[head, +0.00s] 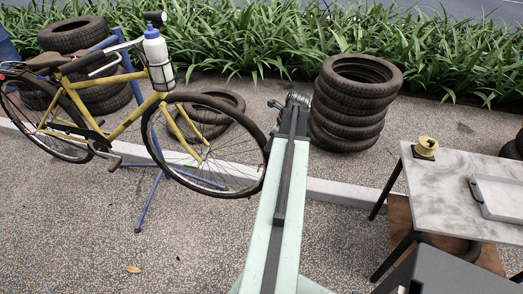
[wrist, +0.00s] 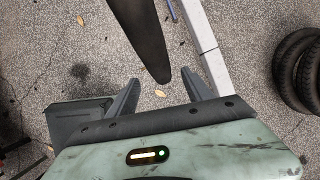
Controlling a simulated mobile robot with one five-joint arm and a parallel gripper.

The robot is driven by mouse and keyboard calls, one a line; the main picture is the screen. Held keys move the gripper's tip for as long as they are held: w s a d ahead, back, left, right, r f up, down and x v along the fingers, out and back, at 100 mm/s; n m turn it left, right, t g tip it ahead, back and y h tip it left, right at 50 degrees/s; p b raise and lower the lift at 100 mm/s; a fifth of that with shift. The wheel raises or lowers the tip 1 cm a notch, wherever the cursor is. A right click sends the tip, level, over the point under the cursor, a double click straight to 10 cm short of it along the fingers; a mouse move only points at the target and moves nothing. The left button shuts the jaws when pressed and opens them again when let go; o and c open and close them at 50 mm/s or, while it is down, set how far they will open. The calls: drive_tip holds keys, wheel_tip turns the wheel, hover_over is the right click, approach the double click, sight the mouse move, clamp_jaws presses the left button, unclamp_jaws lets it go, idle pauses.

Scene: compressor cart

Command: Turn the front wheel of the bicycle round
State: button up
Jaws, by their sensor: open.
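The yellow bicycle (head: 125,121) stands at the left in the head view, held up on a blue stand. Its front wheel (head: 148,140) has a black tyre and thin spokes, and its right edge is beside the end of my arm. In the wrist view the black tyre (wrist: 141,35) shows edge-on, coming down from the top toward the gap between my fingers. My gripper (wrist: 160,77) is open, with one finger on each side of the tyre's lower end. I cannot tell whether either finger touches it. In the head view my arm mostly hides the fingers.
A tall tyre stack (head: 349,112) stands just right of my arm's end. A table (head: 455,188) with a tape roll (head: 426,146) and a tray (head: 498,197) is at the right. A blue stand leg (head: 149,203) reaches the ground below the bicycle. A low kerb (head: 345,193) runs behind.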

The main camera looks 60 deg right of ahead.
drive_tip(key=b+x, duration=0.6)
drive_tip(key=x, duration=0.1)
drive_tip(key=shift+w+f+b, duration=0.3)
drive_tip(key=shift+f, duration=0.05)
drive_tip(key=shift+a+r, duration=0.1)
drive_tip(key=shift+c, duration=0.3)
clamp_jaws()
